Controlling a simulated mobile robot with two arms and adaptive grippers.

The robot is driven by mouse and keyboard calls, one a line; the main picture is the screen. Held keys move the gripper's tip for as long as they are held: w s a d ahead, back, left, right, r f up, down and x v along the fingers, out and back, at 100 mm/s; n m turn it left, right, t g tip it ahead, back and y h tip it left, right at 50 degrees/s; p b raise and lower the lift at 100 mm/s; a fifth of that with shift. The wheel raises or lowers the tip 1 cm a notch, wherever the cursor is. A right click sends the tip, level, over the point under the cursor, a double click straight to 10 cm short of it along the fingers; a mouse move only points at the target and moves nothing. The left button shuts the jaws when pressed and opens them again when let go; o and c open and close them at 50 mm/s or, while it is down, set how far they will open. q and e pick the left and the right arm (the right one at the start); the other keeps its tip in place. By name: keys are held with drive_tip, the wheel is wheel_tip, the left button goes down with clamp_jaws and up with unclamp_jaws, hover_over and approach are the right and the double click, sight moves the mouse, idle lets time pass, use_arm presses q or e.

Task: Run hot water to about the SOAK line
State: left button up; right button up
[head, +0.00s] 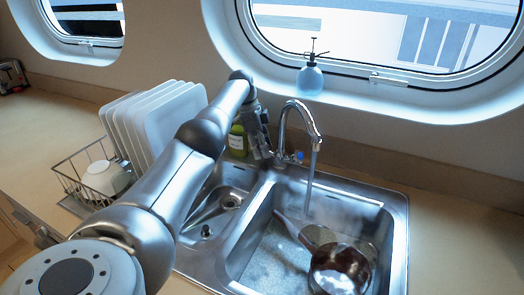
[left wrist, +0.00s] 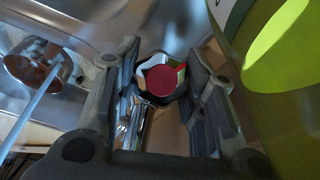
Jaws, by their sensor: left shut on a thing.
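My left gripper (head: 262,148) is at the left side of the chrome tap (head: 300,108). In the left wrist view its fingers (left wrist: 165,95) are closed around the red-capped tap knob (left wrist: 161,83). A blue-marked knob (head: 299,156) is on the tap's other side. A stream of water (head: 311,180) falls from the spout into the right basin (head: 240,252), with faint haze around it. A brown pan (head: 340,268) lies in that basin; it also shows in the left wrist view (left wrist: 38,70). I cannot make out a SOAK line or the exact water level. My right gripper is out of view.
A green bottle (head: 237,141) stands close beside my left gripper. A dish rack (head: 70,172) with plates (head: 172,120) and a white cup (head: 104,178) is left of the sink. A blue pump bottle (head: 310,80) stands on the porthole sill. The right counter (head: 460,240) is clear.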

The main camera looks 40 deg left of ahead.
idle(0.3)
use_arm(q)
drive_tip(key=o, duration=1)
